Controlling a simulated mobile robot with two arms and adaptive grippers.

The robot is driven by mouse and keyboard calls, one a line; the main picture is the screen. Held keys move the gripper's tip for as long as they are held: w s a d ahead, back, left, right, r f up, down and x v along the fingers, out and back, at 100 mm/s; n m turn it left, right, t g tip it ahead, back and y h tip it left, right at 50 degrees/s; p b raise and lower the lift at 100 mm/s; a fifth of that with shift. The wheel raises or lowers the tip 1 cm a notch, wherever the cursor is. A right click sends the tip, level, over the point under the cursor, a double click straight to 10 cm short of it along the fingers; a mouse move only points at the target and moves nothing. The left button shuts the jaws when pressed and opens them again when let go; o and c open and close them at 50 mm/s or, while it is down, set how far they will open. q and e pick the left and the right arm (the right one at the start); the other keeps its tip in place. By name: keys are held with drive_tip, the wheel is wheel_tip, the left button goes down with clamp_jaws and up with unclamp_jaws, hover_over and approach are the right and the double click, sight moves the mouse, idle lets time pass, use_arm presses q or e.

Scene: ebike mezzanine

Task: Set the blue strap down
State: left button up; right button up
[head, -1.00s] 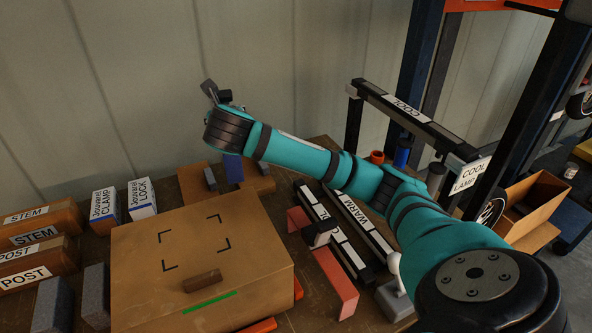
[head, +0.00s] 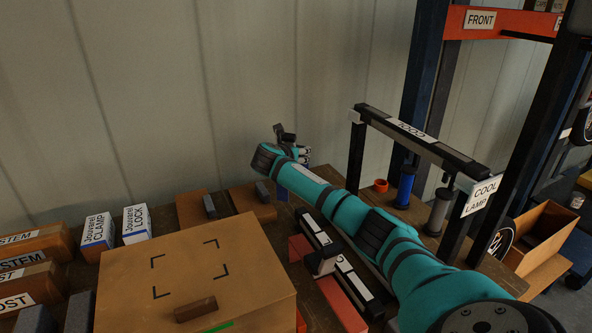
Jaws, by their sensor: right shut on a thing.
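My right gripper (head: 293,147) is at the back of the bench near the wall, seen from behind, with my teal arm in front of it. Its fingertips are mostly hidden. My left gripper is not in view.
A large cardboard box (head: 200,265) fills the front middle of the bench. Jouurel boxes (head: 136,224) stand at left. Wooden blocks with grey pieces (head: 263,192) sit behind the box. A lamp frame (head: 425,145), blue cylinder (head: 404,187) and orange ring (head: 380,185) are at right.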

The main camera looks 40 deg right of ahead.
sight(282, 193)
drive_tip(key=shift+f, duration=2.3)
drive_tip(key=shift+a, duration=0.1)
drive_tip(key=o, duration=1.3)
drive_tip(key=shift+f, duration=0.15)
drive_tip(key=shift+v, duration=3.8)
